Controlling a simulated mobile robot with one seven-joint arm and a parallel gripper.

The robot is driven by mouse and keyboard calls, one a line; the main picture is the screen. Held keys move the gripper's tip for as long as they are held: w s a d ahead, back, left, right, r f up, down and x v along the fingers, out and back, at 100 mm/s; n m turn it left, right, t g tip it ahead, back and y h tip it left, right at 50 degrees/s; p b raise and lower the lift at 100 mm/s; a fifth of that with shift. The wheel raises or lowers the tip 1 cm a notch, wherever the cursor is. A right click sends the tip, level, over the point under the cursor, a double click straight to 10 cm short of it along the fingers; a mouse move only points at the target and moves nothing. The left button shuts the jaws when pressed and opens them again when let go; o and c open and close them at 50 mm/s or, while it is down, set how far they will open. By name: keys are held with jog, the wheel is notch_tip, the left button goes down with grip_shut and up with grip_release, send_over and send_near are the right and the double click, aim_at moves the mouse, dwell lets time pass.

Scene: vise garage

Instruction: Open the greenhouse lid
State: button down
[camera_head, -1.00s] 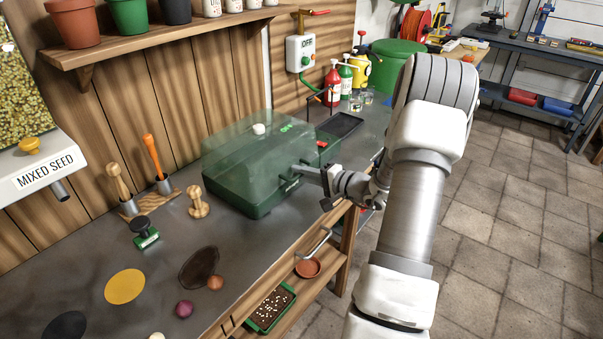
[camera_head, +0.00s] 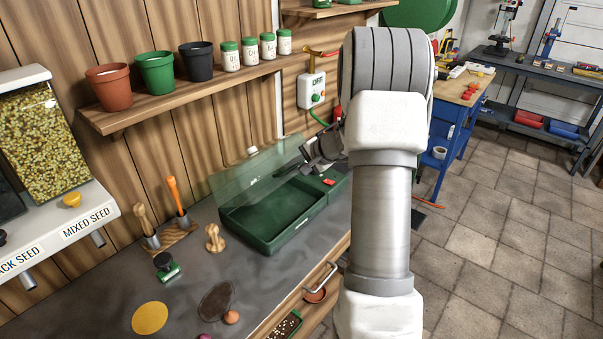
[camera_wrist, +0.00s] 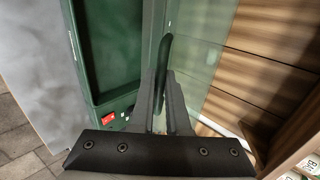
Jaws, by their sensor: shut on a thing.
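The greenhouse is a dark green tray base (camera_head: 268,228) on the grey bench, with a clear greenish lid (camera_head: 245,172). The lid is tilted up at the back of the base, and the inside of the tray is exposed. My gripper (camera_head: 305,160) is at the lid's right front part, partly hidden behind my arm. In the wrist view my gripper (camera_wrist: 165,90) is shut on a dark green handle (camera_wrist: 164,62) on the lid. The lid pane (camera_wrist: 200,55) and the tray base (camera_wrist: 108,50) also show there. The tray looks empty.
A wooden shelf (camera_head: 180,95) with pots and several jars hangs above the bench. A control box (camera_head: 311,89) is on the wall behind the lid. Wooden-handled tools (camera_head: 147,226) and a stamp (camera_head: 166,266) stand to the left. A red button (camera_head: 329,182) sits right of the tray.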

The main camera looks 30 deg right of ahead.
aim_at(272, 147)
jog(key=w+a+r+p, duration=0.1)
jog(key=w+r, duration=0.1)
jog(key=w+r+p, duration=0.1)
jog(key=w+r, duration=0.1)
jog(key=w, duration=0.1)
jog(key=w+a+r+p, duration=0.1)
jog(key=w+r, duration=0.1)
jog(key=shift+w+a+r, duration=0.2)
jog(key=shift+a+r, duration=0.1)
jog(key=w+a+r+p, duration=0.1)
jog(key=w+a+p, duration=0.1)
jog(key=w, duration=0.4)
jog(key=w+a+r+p, duration=0.1)
jog(key=w+a+p, duration=0.1)
jog(key=w, duration=0.4)
jog(key=shift+r, duration=0.35)
jog(key=shift+a, duration=0.1)
jog(key=c, duration=0.9)
grip_release()
